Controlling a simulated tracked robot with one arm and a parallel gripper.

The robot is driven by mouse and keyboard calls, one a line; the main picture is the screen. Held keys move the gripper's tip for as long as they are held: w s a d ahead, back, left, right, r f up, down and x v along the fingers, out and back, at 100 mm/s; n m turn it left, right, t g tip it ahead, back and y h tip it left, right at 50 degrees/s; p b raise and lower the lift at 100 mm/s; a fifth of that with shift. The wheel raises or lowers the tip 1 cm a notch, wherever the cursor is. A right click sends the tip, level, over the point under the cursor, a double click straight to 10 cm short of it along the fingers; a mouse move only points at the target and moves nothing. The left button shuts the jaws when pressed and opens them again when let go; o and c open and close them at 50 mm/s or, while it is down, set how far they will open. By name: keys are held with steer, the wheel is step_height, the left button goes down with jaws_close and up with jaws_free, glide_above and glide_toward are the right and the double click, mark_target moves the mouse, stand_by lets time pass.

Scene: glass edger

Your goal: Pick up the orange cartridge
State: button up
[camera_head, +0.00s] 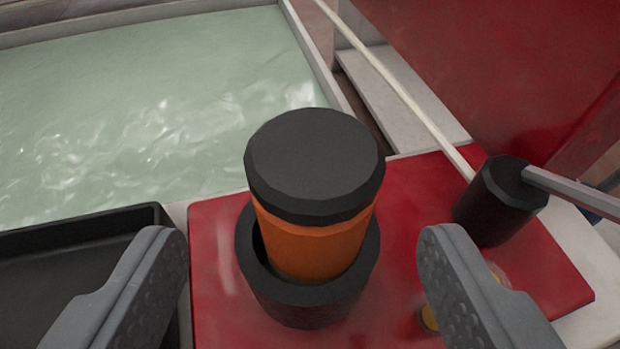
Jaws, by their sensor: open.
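The orange cartridge (312,245) stands upright in the middle of the view, with a wide black cap (315,160) on top. Its lower part sits inside a black round holder (305,300) on a red plate (215,255). My gripper (300,255) is open, with one grey finger to the left of the cartridge and one to the right. Both fingers are apart from it, with clear gaps on each side. The bottom of the cartridge is hidden in the holder.
A black cylinder (495,205) with a grey bar attached stands on the right of the red plate. A yellowish object (430,318) is partly hidden behind the right finger. A dark tray (75,235) lies at left, below a basin of pale green water (150,110). A red panel (500,60) rises at upper right.

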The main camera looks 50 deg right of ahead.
mark_target(312, 241)
steer(key=b+x, duration=0.1)
steer(key=x, duration=0.3)
steer(key=shift+d+f+b, duration=0.1)
steer(key=shift+d+b, duration=0.05)
steer(key=shift+b, duration=0.2)
steer(key=shift+w+d+f, duration=0.1)
steer(key=shift+w+d, duration=0.3)
steer(key=c, duration=1.2)
